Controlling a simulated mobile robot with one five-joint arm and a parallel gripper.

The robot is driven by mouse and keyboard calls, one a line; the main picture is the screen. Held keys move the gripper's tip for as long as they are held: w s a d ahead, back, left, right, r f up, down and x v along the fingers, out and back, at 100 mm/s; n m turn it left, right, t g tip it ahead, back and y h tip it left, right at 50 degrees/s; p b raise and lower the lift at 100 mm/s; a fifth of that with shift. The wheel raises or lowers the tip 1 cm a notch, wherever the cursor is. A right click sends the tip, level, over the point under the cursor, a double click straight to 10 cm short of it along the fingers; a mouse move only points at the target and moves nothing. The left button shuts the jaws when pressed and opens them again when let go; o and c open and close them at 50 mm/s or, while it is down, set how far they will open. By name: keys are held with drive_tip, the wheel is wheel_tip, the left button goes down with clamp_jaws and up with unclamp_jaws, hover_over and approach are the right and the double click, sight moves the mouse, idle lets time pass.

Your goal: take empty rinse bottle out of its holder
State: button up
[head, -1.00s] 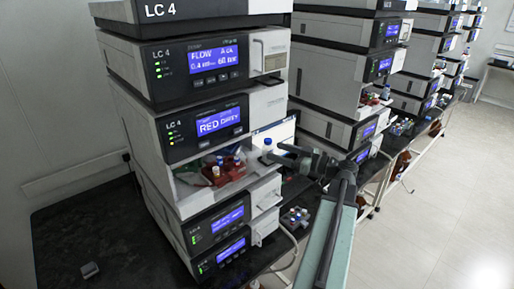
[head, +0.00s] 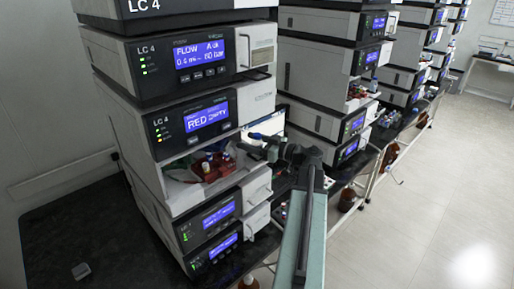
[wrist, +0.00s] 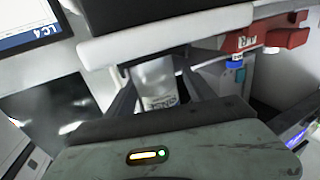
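The rinse bottle (wrist: 157,82) is small and whitish with a printed label in the wrist view, and its top is hidden behind a white bar (wrist: 165,33). In the head view its blue cap (head: 255,136) shows beside the open bay of the LC 4 stack. My gripper (wrist: 160,88) has its two dark fingers on either side of the bottle; they look open, though contact is hard to judge. In the head view my gripper (head: 250,145) is at the bottle, partly covering it. The bottle's holder is not clearly visible.
The LC 4 bay (head: 190,168) holds red blocks with small capped vials; a red block (wrist: 265,38) and blue-capped vial (wrist: 235,62) sit right of the bottle in the wrist view. A screen (wrist: 28,22) stands at left. More stacks stand behind; open floor (head: 430,200) lies right.

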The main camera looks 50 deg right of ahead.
clamp_jaws()
drive_tip(key=shift+r, duration=0.1)
